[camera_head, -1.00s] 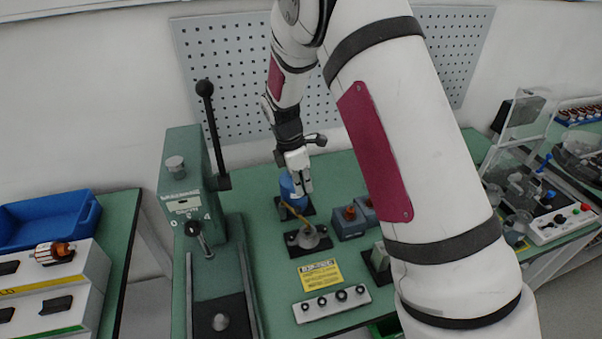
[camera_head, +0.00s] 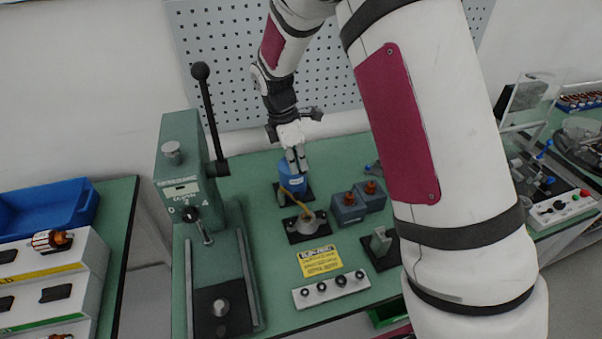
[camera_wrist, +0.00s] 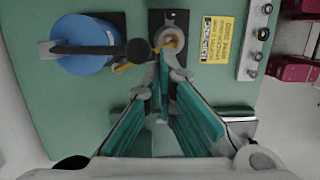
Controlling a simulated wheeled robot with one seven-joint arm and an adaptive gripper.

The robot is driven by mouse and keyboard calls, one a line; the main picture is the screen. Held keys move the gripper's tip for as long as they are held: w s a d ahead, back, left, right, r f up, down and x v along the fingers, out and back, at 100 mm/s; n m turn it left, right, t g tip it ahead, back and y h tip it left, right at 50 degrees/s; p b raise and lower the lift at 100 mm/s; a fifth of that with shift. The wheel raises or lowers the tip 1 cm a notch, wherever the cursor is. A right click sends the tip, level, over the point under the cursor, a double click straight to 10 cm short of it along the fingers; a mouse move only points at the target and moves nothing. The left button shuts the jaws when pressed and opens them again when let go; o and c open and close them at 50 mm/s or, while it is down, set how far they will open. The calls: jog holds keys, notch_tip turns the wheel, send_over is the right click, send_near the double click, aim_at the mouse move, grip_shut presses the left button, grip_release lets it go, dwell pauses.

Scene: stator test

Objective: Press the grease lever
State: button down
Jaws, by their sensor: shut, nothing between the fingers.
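The blue grease can (camera_head: 291,176) stands on a dark base on the green bench, and it also shows in the wrist view (camera_wrist: 84,62). Its black grease lever (camera_wrist: 90,49) runs across the can top and ends in a round knob (camera_wrist: 138,49). A yellow hose (camera_head: 292,203) leads from the can to a metal cup (camera_head: 306,222) on a black plate. My gripper (camera_head: 303,171) is shut and empty, pointing down beside the can. In the wrist view its fingertips (camera_wrist: 167,64) appear right of the knob, over the cup area. Contact with the lever cannot be told.
A green press (camera_head: 185,165) with a tall black-knobbed lever (camera_head: 207,110) stands left of the can. Small dark-blue boxes (camera_head: 348,208), a yellow sign (camera_head: 319,261) and a button strip (camera_head: 331,289) lie right and in front. A pegboard (camera_head: 235,70) is behind.

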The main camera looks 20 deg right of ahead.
jog(key=r, duration=0.2)
jog(key=a+r, duration=0.1)
jog(key=r, duration=0.2)
jog(key=shift+w+r, duration=0.1)
jog(key=shift+r, duration=0.2)
notch_tip(320, 180, up, 8)
jog(key=b, duration=0.2)
jog(key=shift+w+a+f+t, duration=0.2)
jog(key=shift+w+a+t, duration=0.05)
jog(key=shift+w+t, duration=0.15)
jog(key=f, duration=0.4)
jog(key=d+f+p, duration=0.1)
jog(key=f, duration=0.3)
jog(key=d+f+p, duration=0.1)
jog(key=f, duration=0.3)
jog(key=shift+w+d+f, duration=0.15)
jog(key=shift+d, duration=0.05)
jog(key=shift+w+d+f, duration=0.15)
jog(key=shift+f, duration=0.6)
